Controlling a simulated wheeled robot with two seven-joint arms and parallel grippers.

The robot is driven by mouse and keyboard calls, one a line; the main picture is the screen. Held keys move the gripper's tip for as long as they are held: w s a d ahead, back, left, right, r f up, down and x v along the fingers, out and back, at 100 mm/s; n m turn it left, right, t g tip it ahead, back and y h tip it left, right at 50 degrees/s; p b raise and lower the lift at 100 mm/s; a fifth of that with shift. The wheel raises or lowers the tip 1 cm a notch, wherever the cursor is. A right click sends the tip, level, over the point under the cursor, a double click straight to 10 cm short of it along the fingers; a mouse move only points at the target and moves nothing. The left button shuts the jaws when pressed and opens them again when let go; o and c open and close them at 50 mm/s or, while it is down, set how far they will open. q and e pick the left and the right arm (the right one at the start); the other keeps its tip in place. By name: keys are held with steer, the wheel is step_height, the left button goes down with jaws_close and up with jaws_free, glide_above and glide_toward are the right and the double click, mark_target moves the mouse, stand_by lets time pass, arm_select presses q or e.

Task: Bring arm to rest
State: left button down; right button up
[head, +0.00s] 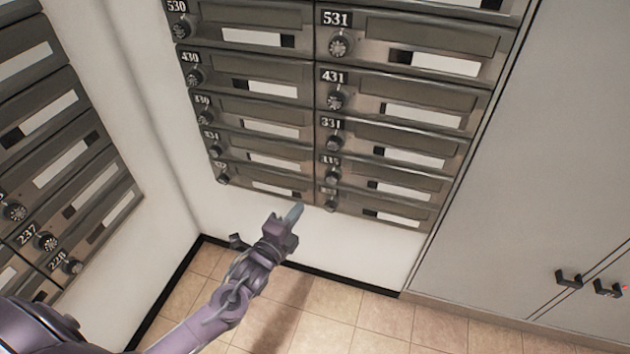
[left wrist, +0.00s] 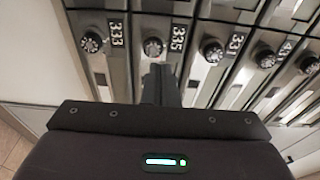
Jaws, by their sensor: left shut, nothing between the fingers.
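My left arm comes in from the lower left in the head view and reaches toward the lower edge of the mailbox bank (head: 345,62). My left gripper (head: 294,213) is shut and empty, just below and in front of the lowest boxes. In the left wrist view the shut fingers (left wrist: 160,85) point at the mailbox fronts, near the dial (left wrist: 154,47) beside the label 335. Whether the fingertips touch the boxes cannot be told. My right gripper is in neither view.
A second mailbox bank (head: 62,150) hangs on the left wall. A grey cabinet (head: 540,170) with black handles (head: 568,278) stands at the right. White wall (head: 375,242) shows below the boxes. The tiled floor (head: 330,318) in front is clear where visible.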

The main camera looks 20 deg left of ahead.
arm_select(q)
steer(key=s+a+f+n+g+y+p, duration=0.1)
steer(key=s+a+f+n+g+p, duration=0.15)
steer(key=s+f+n+g, duration=0.75)
steer(key=s+a+f+t+y+p, duration=0.1)
steer(key=s+f+y+p, duration=0.35)
steer(key=f, duration=1.25)
steer(key=s+d+f+n+g+h, duration=0.1)
steer(key=s+f+n+g, duration=0.1)
steer(key=s, duration=0.7)
steer(key=s+d+f+n+g+h+p, duration=0.1)
steer(key=s+f+n+g, duration=0.1)
steer(key=s, duration=0.8)
steer(key=s+d+f+n+g+h, duration=0.1)
steer(key=s+f+n+g, duration=0.2)
steer(key=s+f, duration=0.3)
steer(key=s, duration=0.3)
steer(key=shift+s+g, duration=0.35)
steer(key=shift+g, duration=0.05)
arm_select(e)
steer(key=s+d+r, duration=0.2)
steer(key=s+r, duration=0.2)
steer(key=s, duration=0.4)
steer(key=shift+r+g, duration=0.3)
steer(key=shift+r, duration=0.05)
arm_select(q)
steer(key=shift+a, duration=0.1)
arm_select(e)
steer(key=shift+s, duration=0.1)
